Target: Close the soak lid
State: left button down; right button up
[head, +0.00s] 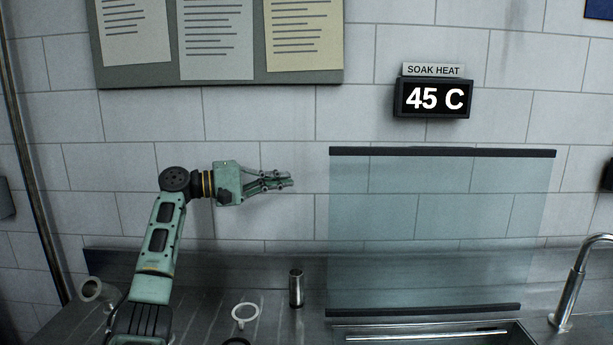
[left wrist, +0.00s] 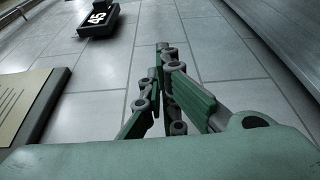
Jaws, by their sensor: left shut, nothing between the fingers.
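The soak lid (head: 437,225) is a clear, bluish panel with a dark bar along its top edge and another along its bottom edge. It stands upright and open against the tiled wall, behind the sink basin (head: 430,335). My left gripper (head: 290,182) is shut and empty, in the air to the left of the lid and apart from it, its fingers pointing right. In the left wrist view the closed fingers (left wrist: 162,50) point toward the wall tiles, with nothing between them. My right gripper is in neither view.
A display (head: 433,98) reading 45 C hangs above the lid under a SOAK HEAT label. A faucet (head: 568,285) stands at the right. A metal cylinder (head: 296,289), a white ring (head: 245,316) and a cup-like piece (head: 91,289) are on the counter at the left.

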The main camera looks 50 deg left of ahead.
pick_arm(q)
jog(key=p+x, duration=0.5)
jog(key=x, duration=0.5)
jog(key=s+d, duration=0.1)
jog(key=s+d+p, duration=0.1)
jog(key=s+d, duration=0.1)
jog(key=shift+d+r, duration=0.2)
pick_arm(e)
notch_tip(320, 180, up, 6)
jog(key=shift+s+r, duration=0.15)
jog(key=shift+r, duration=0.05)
pick_arm(q)
jog(key=shift+s, duration=0.1)
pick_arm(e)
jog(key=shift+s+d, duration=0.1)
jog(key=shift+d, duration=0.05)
